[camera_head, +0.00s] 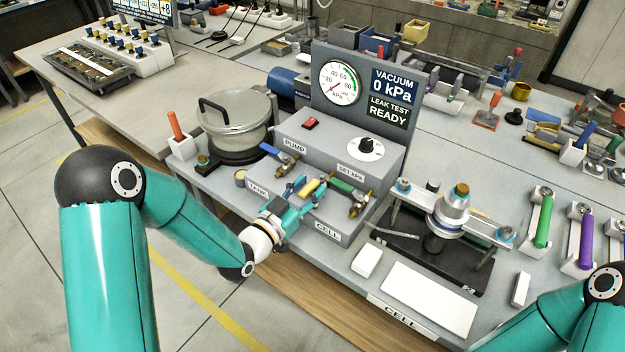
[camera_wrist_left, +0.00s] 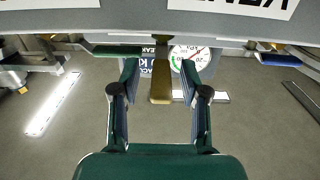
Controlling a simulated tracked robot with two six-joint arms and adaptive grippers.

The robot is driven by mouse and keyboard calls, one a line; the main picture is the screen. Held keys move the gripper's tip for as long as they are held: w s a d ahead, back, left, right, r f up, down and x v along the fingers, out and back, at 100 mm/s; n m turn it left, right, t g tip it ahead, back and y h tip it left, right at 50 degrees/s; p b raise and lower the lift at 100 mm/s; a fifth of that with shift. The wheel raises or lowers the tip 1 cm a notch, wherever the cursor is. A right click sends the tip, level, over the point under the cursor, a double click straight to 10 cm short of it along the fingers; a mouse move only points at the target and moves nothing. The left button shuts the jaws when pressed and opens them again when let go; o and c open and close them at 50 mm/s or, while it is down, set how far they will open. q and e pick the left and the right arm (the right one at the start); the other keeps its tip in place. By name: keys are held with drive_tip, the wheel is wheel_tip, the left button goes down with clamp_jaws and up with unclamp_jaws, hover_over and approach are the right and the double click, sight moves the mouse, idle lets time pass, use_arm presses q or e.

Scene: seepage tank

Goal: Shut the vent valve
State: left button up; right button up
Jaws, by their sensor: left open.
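A valve with a yellow handle (camera_head: 311,187) sits in the middle of the grey panel, between a blue-handled valve (camera_head: 271,150) and a green-handled valve (camera_head: 345,187). I can read no vent label; the yellow one's label may be hidden by my gripper. My left gripper (camera_head: 300,188) is open at the yellow handle. In the left wrist view the yellow handle (camera_wrist_left: 161,82) lies between the two open fingers (camera_wrist_left: 160,88), with space on both sides. My right gripper is out of view; only part of that arm shows at bottom right.
The gauge (camera_head: 340,83) stands behind the valves, beside a display (camera_head: 393,95) reading VACUUM 0 kPa and READY. A lidded pot (camera_head: 234,125) stands left of the panel. A clamped cell fixture (camera_head: 440,240) stands to the right. Clear floor lies in front of the bench.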

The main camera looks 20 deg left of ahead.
use_arm(q)
drive_tip(key=shift+a, duration=0.1)
clamp_jaws()
